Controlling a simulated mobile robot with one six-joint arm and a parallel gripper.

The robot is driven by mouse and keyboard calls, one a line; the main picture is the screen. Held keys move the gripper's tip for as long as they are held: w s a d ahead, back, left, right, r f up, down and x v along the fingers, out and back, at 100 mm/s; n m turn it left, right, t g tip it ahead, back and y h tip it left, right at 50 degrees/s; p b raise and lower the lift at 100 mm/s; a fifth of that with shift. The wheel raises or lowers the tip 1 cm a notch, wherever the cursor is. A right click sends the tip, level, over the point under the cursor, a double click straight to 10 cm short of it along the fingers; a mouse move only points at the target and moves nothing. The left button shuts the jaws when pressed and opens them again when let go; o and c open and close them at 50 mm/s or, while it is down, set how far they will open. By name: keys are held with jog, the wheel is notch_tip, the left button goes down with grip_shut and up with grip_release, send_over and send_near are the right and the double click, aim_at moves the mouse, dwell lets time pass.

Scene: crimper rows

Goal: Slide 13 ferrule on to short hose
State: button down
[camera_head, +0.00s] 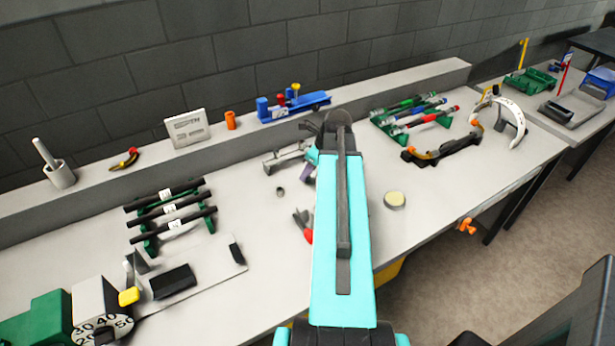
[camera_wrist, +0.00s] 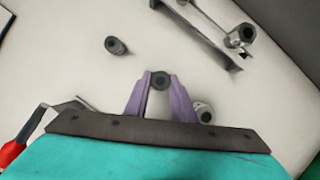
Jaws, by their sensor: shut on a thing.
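My gripper (camera_wrist: 160,85) has purple fingers and is shut on a small round dark piece (camera_wrist: 160,80) with a hole, seen end-on. It looks like a ferrule, but I cannot read its size. In the head view my gripper (camera_head: 308,173) is mostly hidden by my turquoise arm. A loose grey ferrule (camera_wrist: 116,46) lies on the bench and also shows in the head view (camera_head: 280,191). Another grey ring-shaped piece (camera_wrist: 204,112) is partly hidden beside the right finger. Several black hoses with white labels (camera_head: 170,210) lie across a green rack at left; the labels are unreadable.
A grey metal holder (camera_wrist: 208,35) with a ring-shaped piece (camera_wrist: 240,36) is near my gripper. A red-handled tool (camera_head: 304,226) lies close by. A dial machine (camera_head: 103,325) stands front left. A green rack (camera_head: 385,125) holds coloured tools at right. A round tan pad (camera_head: 395,200) lies on the bench.

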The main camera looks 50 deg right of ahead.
notch_tip(320, 180, up, 8)
jog(key=b, duration=0.1)
jog(key=shift+f, duration=0.25)
jog(key=shift+w, duration=0.1)
dwell(0.7)
jog(key=w+a+n+g+y, duration=0.1)
jog(key=w+a+n, duration=0.4)
jog(key=a, duration=0.5)
jog(key=w+a+n+g+y, duration=0.1)
jog(key=w+a+n, duration=0.4)
jog(key=a, duration=0.6)
jog(key=w+a+r+n+g+y, duration=0.1)
jog(key=w+a+n+g, duration=0.2)
jog(key=w+a+n, duration=0.3)
jog(key=shift+a+n+y, duration=0.3)
jog(key=shift+a+n, duration=0.4)
jog(key=shift+a, duration=1.5)
jog(key=a+r+n+g+h, duration=0.1)
jog(key=a+n+g, duration=0.1)
jog(key=a+n, duration=0.4)
jog(key=a, duration=0.5)
jog(key=shift+w+a, duration=0.4)
